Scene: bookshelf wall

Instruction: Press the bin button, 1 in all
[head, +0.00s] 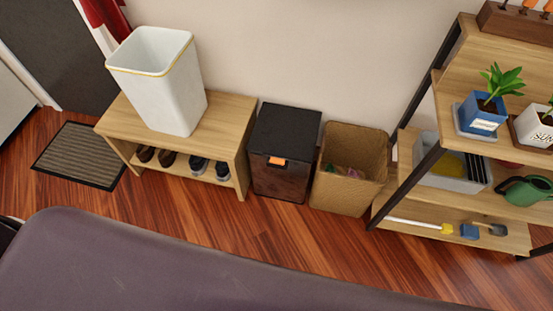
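A dark, square bin (281,178) with a black lid (286,128) stands on the wood floor against the wall, near the middle of the head view. Its lid appears shut. An orange button (277,161) sits at the upper front of the bin, just below the lid, and nothing covers it. Neither of my grippers shows in the head view.
A wooden bench (228,128) holding a white bin (160,82) stands left, with shoes below. A wicker basket (345,195) is close on the bin's right, then a shelf (450,205) with plants. A purple-grey surface (150,265) fills the lower foreground. Floor before the bin is clear.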

